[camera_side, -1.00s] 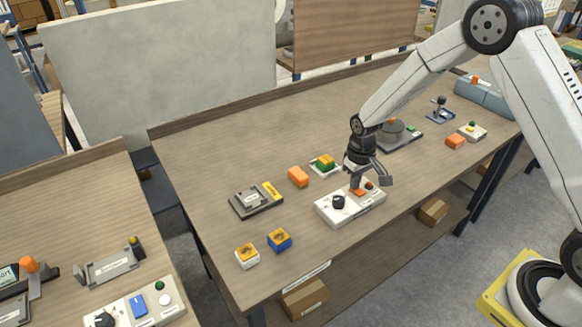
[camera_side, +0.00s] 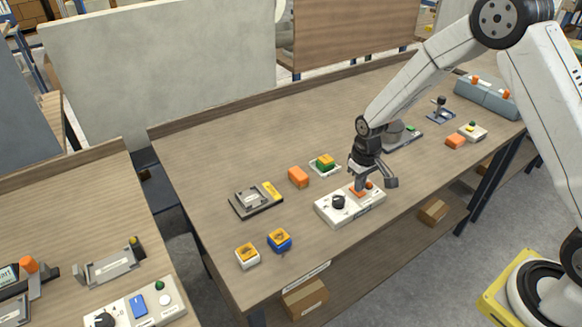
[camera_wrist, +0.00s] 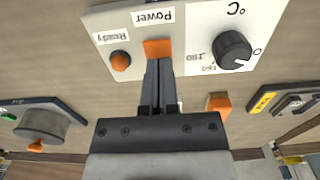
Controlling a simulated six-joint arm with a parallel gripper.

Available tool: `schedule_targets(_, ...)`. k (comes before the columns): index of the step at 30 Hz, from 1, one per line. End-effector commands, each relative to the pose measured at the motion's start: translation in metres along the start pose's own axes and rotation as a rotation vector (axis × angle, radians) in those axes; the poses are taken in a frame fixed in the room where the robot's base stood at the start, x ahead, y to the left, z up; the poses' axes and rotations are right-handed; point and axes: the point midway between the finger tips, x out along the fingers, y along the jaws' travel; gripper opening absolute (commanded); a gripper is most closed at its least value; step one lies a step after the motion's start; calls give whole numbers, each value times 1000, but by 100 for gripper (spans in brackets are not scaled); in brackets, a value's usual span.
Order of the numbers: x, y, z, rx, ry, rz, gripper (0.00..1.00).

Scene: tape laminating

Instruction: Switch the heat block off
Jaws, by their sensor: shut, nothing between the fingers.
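A white control box (camera_side: 322,209) stands near the front edge of the table. In the wrist view its panel (camera_wrist: 195,75) carries a black temperature dial (camera_wrist: 232,50) marked °C, an orange switch (camera_wrist: 157,48) labelled Power, and a round orange lamp (camera_wrist: 120,61) labelled Ready. The dial (camera_side: 338,202) also shows in the side view. My gripper (camera_side: 361,187) is shut and empty, pointing down at the Power switch. Its fingertips (camera_wrist: 158,68) lie right at the switch's edge in the wrist view. I cannot tell whether they touch it or which way the switch is set.
An orange block (camera_side: 298,176) and a green-and-yellow piece (camera_side: 324,164) lie behind the box. A dark fixture (camera_side: 255,201) is to the left. Two small blocks, white-based (camera_side: 247,255) and blue (camera_side: 279,240), sit at front left. A grey round unit (camera_side: 397,133) stands behind my gripper.

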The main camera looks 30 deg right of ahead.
Motion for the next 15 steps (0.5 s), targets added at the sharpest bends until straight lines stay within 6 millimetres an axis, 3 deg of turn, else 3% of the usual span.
schedule_targets(8,-20,0,0,0,2,0,0)
schedule_targets(15,-53,0,0,0,3,0,0)
